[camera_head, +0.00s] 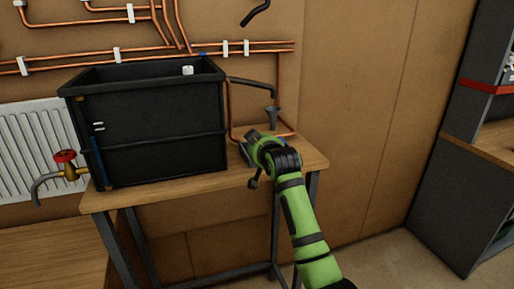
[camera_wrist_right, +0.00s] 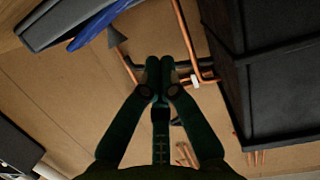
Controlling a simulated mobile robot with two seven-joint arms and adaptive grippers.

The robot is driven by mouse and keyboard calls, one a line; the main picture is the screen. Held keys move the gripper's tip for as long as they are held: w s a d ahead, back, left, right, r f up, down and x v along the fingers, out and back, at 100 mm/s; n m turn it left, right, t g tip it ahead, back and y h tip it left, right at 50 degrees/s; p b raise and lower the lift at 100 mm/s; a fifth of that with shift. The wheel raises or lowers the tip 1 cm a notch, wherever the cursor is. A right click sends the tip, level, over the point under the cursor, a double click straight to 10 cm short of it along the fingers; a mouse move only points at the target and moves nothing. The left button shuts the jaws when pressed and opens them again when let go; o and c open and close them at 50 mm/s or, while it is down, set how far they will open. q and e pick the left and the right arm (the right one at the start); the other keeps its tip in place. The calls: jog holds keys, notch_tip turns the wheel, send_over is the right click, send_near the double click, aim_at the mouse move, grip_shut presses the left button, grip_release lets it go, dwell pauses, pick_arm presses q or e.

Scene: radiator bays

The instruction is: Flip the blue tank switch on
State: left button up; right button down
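In the right wrist view, a long blue part (camera_wrist_right: 100,26), which looks like the blue switch, lies along a grey body (camera_wrist_right: 60,22) at the upper left. Whether it is on or off cannot be told. In the head view I cannot make out this blue part; my right gripper and wrist cover that spot. The black tank (camera_head: 165,128) stands on the wooden table (camera_head: 215,180). My right gripper (camera_wrist_right: 160,62) is beside the tank, over the table's right end, with its fingertips together and nothing seen between them. It is apart from the blue part. My left gripper is not in view.
A tap with a red handle (camera_head: 65,157) sticks out left of the tank. A white radiator (camera_head: 35,140) is at left, dark shelving (camera_head: 465,150) at right. The floor between is clear.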

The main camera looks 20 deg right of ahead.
jog(key=shift+v, duration=1.2)
jog(key=shift+f, duration=0.1)
